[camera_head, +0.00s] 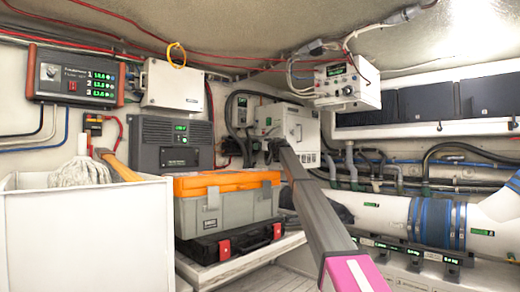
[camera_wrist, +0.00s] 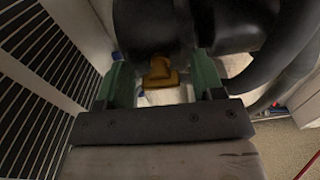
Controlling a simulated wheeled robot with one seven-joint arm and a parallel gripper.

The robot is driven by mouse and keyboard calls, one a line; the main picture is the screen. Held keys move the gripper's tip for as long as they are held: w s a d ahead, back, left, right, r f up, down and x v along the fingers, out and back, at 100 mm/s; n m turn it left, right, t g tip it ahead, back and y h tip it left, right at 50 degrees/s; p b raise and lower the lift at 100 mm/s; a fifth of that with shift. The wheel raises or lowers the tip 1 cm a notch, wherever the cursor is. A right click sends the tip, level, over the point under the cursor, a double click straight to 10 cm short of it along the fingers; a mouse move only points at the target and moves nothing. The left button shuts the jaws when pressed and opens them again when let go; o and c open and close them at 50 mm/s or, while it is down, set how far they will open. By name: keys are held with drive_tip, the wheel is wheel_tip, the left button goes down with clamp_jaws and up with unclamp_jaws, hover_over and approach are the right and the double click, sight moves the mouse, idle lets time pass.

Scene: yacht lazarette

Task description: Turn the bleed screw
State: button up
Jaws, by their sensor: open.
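In the wrist view a small yellow, brass-coloured piece (camera_wrist: 160,72), which looks like the bleed screw, sits below a dark rounded body (camera_wrist: 150,25). My gripper (camera_wrist: 164,80) has its two green fingers apart, one on each side of the yellow piece. I cannot tell whether either finger touches it. In the head view my gripper (camera_head: 272,150) is small and dark at the far end of my arm, in front of a white wall unit (camera_head: 298,122). The screw cannot be made out in the head view.
Thick black hoses (camera_wrist: 285,60) run close on the right in the wrist view, and a slatted grille (camera_wrist: 35,100) lies at left. In the head view an orange-lidded toolbox (camera_head: 225,205) and a white bin (camera_head: 85,240) stand left of my arm. A large white pipe (camera_head: 385,215) lies right.

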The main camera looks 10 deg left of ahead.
drive_tip(key=c, duration=0.9)
drive_tip(key=shift+c, duration=0.2)
drive_tip(key=shift+m, duration=0.4)
drive_tip(key=m, duration=0.3)
drive_tip(key=shift+m, duration=0.4)
drive_tip(key=m, duration=0.4)
drive_tip(key=shift+m, duration=0.3)
drive_tip(key=m, duration=0.4)
drive_tip(key=shift+m, duration=2)
